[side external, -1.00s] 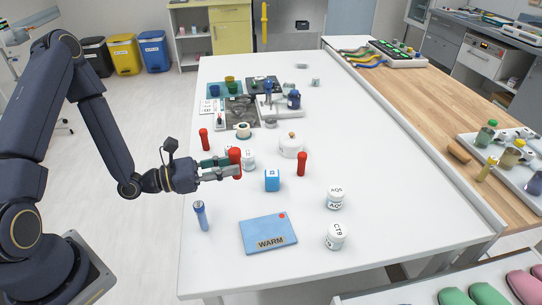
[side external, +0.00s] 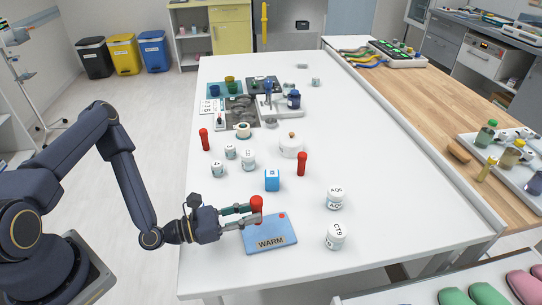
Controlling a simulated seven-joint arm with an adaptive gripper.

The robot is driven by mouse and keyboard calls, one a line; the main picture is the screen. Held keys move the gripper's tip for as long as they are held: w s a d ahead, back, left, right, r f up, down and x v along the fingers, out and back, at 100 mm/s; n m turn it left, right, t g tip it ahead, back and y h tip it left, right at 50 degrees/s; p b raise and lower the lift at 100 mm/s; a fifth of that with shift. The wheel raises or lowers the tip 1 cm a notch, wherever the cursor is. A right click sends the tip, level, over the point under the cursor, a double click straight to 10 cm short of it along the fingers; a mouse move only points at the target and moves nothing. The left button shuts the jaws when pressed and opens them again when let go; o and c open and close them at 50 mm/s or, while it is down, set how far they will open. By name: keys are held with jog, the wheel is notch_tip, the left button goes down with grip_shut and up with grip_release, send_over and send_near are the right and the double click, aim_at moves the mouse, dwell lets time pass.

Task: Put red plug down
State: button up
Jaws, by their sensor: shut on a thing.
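My gripper (side external: 252,215) is shut on a red plug (side external: 256,202) and holds it upright. The plug shows over the far edge of the blue pad marked WARM (side external: 270,240); I cannot tell whether it touches the pad, as the fingers hide its lower part. Two other red plugs stand upright on the white table: one at the left edge (side external: 204,139) and one right of the middle (side external: 302,164).
A blue box (side external: 272,180) stands beyond the pad. White jars marked AQS (side external: 335,198) and CT9 (side external: 335,236) stand to its right. Several small jars and a white lidded pot (side external: 291,145) are farther back. The table's right side (side external: 400,200) is clear.

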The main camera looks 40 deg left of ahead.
jog(key=shift+f, duration=2.05)
jog(key=shift+f, duration=0.15)
jog(key=o, duration=0.7)
jog(key=shift+c, duration=0.2)
